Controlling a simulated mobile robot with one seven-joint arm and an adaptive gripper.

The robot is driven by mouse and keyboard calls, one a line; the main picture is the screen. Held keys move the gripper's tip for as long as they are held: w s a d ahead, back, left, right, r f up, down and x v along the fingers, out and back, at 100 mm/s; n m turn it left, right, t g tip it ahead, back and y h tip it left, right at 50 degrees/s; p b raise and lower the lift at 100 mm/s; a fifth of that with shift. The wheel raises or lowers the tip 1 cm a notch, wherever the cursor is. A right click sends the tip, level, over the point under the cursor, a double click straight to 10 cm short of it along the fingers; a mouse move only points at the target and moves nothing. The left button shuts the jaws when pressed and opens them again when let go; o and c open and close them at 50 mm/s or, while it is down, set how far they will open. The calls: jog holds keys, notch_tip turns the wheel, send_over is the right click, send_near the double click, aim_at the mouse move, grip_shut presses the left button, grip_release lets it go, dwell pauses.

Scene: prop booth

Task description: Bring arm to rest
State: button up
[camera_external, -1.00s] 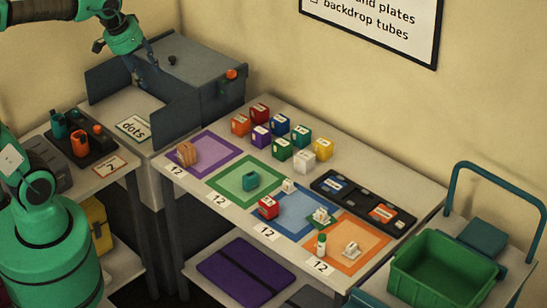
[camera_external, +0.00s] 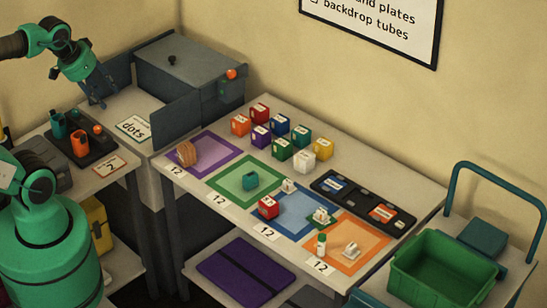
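My gripper (camera_external: 98,97) hangs over the left stand, at the left end of the grey booth box (camera_external: 190,70) and above the pale surface beside the "dots" card (camera_external: 133,128). It points down and appears empty. Its fingers are small and dark here, so I cannot tell whether they are open or shut. My arm reaches in from the upper left, above my green base.
A black tray (camera_external: 92,153) with orange and teal cups lies below my gripper. The long table (camera_external: 330,172) holds coloured mats with small items, several coloured cubes and a black tray. A green bin (camera_external: 443,270) stands at the lower right.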

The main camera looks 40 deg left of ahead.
notch_tip(320, 180, down, 3)
jog(key=b, duration=0.3)
jog(key=shift+f, duration=0.1)
